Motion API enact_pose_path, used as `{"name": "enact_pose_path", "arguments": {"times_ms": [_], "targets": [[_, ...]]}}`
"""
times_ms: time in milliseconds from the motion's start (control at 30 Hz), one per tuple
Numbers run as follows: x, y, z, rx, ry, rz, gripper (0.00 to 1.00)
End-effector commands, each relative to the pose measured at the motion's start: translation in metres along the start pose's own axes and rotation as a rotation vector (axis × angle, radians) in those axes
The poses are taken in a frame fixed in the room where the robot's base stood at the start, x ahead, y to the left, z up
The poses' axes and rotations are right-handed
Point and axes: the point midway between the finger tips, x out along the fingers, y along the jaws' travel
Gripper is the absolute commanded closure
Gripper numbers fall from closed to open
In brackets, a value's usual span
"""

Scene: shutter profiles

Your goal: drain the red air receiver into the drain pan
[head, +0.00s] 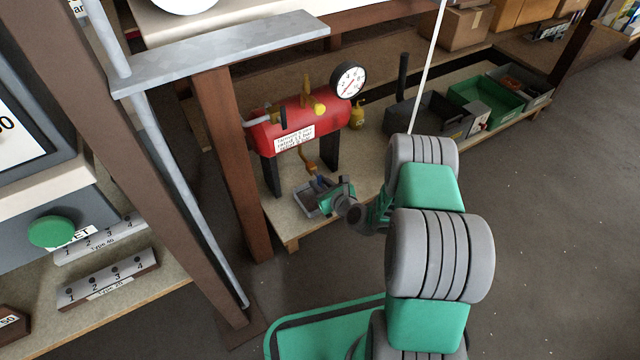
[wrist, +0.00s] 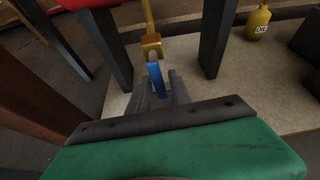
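The red air receiver (head: 300,127) stands on dark legs on a low wooden shelf, with a round dial gauge (head: 349,81) on top. A brass drain valve (head: 307,158) hangs beneath it; it also shows in the wrist view (wrist: 152,46). Its blue lever (wrist: 155,73) points down toward my gripper (wrist: 160,88). The fingers stand close on both sides of the lever and appear shut on it. I see no water.
The receiver's dark legs (wrist: 213,40) stand on both sides of the valve. A yellow oil bottle (head: 357,117) stands right of the receiver. A brown post (head: 236,170) stands at the left. A dark toolbox (head: 430,118) and a green bin (head: 490,100) are further right.

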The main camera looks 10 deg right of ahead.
Motion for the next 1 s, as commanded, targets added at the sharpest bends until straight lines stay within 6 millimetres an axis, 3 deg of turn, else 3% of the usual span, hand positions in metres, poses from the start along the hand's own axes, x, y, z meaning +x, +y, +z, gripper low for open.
{"name": "enact_pose_path", "arguments": {"times_ms": [300, 1000], "targets": [[-0.0001, 0.0001, 0.0, 0.0, 0.0, 0.0, 1.0], [-0.0004, -0.0011, 0.0012, -0.058, 0.0, -0.023, 1.0]]}}
